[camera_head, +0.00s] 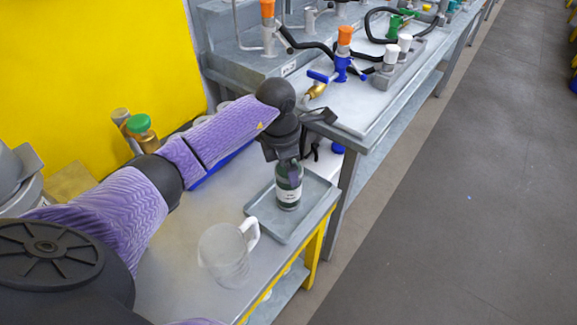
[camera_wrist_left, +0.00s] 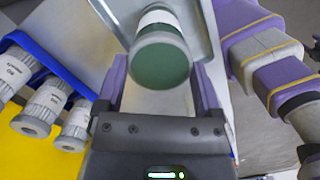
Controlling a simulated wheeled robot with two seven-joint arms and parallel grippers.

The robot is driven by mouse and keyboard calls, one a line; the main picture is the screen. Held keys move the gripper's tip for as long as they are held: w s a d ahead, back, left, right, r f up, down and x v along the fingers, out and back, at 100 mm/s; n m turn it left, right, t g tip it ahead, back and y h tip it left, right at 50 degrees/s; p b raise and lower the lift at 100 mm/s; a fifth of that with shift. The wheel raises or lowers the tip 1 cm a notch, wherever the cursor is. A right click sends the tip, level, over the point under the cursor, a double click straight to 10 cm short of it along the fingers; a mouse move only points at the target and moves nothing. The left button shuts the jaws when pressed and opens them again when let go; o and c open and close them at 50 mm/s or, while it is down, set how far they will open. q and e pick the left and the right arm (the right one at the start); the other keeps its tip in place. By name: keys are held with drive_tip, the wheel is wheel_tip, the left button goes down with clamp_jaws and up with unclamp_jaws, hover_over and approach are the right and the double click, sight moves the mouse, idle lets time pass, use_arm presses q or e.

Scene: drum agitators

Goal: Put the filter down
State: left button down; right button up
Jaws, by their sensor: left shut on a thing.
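The filter (camera_head: 289,188) is a small dark green cylinder with a white label. It stands roughly upright over the grey tray (camera_head: 307,215) near the right edge of the bench. My left gripper (camera_head: 288,163) is above it, pointing down, shut on its upper part. In the left wrist view, the filter's round green end (camera_wrist_left: 160,62) faces the camera, between the two purple fingers of the left gripper (camera_wrist_left: 160,80). Whether its base touches the tray floor I cannot tell. My right gripper is not in view.
A clear jug (camera_head: 226,255) with a white handle stands on the bench in front of the tray. A blue rack (camera_wrist_left: 50,62) of labelled grey-white bottles is beside the gripper. A bench with blue and orange valves (camera_head: 343,65) lies beyond.

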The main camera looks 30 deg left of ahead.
use_arm(q)
drive_tip(key=shift+r, duration=0.1)
unclamp_jaws()
wheel_tip(320, 180, up, 12)
drive_tip(key=s+p, duration=0.1)
drive_tip(key=p, duration=0.2)
drive_tip(key=shift+a, duration=0.45)
